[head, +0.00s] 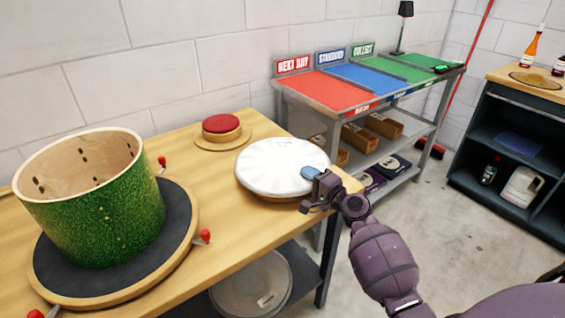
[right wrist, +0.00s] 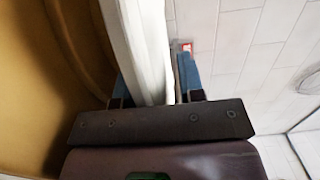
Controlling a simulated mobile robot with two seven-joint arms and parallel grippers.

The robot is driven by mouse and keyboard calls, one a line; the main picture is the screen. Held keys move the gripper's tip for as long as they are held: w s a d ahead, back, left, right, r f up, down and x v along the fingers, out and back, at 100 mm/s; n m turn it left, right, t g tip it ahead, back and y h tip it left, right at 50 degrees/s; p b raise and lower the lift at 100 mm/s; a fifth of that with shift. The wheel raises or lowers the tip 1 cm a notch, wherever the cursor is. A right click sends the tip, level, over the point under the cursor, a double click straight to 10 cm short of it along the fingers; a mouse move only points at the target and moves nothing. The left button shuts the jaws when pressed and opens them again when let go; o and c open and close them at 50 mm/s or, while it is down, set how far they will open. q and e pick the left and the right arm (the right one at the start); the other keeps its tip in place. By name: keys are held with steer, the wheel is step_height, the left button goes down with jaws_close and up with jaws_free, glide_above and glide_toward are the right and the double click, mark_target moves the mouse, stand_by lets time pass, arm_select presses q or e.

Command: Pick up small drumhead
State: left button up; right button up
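The small drumhead (head: 280,166) is a round white disc with a pale hoop, lying flat near the right end of the wooden bench. My right gripper (head: 313,176) is at its right edge, with one blue finger over the top. In the right wrist view, the drumhead's white rim (right wrist: 146,50) stands between the two blue fingers of the gripper (right wrist: 155,80). A narrow gap shows between the rim and the right-hand finger, so the gripper looks open around the rim. My left gripper is not in view.
A green sparkly drum shell (head: 95,215) stands on a dark round turntable (head: 180,215) with red-knobbed clamps at left. A red round pad (head: 221,124) sits behind on the wooden bench (head: 215,210). A shelf with red, blue and green panels (head: 330,91) stands beyond.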

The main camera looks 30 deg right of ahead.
jaws_close()
stand_by(0.3)
